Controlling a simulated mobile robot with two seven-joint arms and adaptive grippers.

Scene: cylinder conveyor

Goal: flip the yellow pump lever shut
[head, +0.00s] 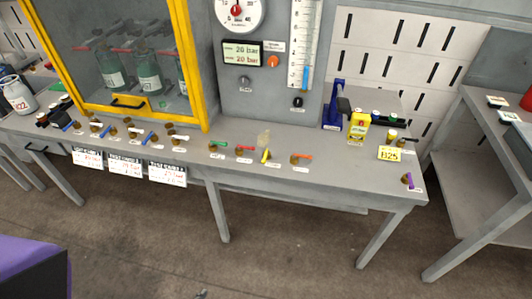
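A small yellow lever (266,156) sits in the front row of valves on the grey workbench (330,182), right of centre in the head view. Its handle points roughly front to back, angled toward the front edge. The red lever (245,148) on its left and the orange-red lever (303,157) on its right lie more nearly sideways. A pale tan piece (263,137) stands just behind the yellow lever. The label in front is too small to read. Neither of my grippers is in view.
A green lever (217,144) and several white and blue levers continue leftward. A yellow-framed glass cabinet (150,60) with bottles stands behind them. A yellow device (359,125) and a blue stand (335,108) are at the right. Bare bench lies in front of the levers.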

